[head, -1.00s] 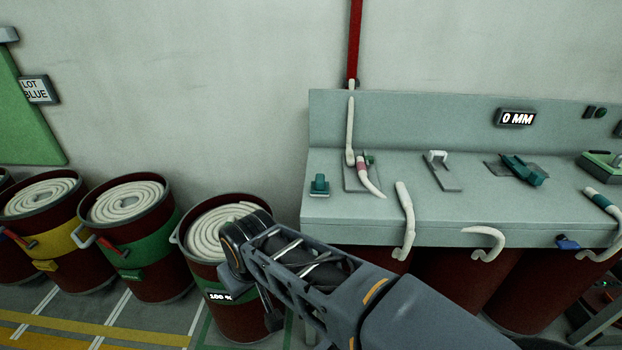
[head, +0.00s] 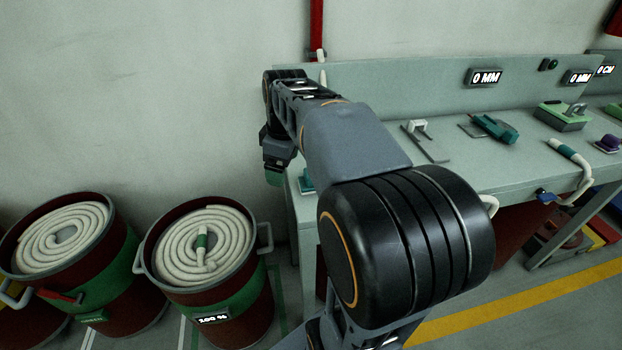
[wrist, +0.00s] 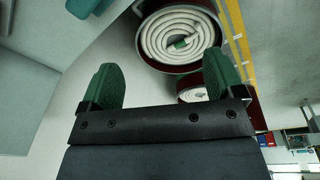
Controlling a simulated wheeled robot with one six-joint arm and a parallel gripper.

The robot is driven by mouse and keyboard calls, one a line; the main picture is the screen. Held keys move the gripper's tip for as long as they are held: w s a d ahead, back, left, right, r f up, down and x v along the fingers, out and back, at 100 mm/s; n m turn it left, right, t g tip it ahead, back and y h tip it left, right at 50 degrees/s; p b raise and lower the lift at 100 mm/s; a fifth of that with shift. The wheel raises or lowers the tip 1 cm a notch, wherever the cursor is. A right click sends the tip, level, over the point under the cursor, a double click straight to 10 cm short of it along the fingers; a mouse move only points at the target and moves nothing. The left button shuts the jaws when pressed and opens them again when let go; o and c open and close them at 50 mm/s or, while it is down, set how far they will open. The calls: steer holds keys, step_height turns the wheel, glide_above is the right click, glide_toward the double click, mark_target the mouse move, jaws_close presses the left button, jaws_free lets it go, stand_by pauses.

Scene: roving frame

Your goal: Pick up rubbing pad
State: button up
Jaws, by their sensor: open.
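A small teal block, likely the rubbing pad (head: 307,181), sits at the left end of the grey-green workbench (head: 296,205), mostly hidden behind my arm in the head view. In the wrist view a dark green block (wrist: 86,6), probably the same pad, is cut off by the top edge, above the left finger. My gripper (head: 275,172) hangs just left of the bench end in the head view. In the wrist view my gripper (wrist: 160,80) has its two green fingers wide apart with nothing between them.
Red drums with coiled white rope (head: 198,245) stand on the floor left of the bench. A teal clamp-like tool (head: 494,128), a metal bracket (head: 425,140) and a green box (head: 563,115) lie farther right on the bench. My arm hides the bench's middle.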

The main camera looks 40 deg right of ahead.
steer(key=w+d+r+n+g+y, duration=0.1)
steer(key=d+n, duration=0.2)
steer(key=d, duration=0.2)
steer(key=w+d+r+n, duration=0.2)
steer(key=d, duration=0.4)
steer(key=f, duration=0.7)
steer(key=shift+a+f, duration=0.4)
steer(key=shift+f, duration=1.3)
steer(key=shift+a+f, duration=0.15)
steer(key=shift+f, duration=1.3)
steer(key=c, duration=1)
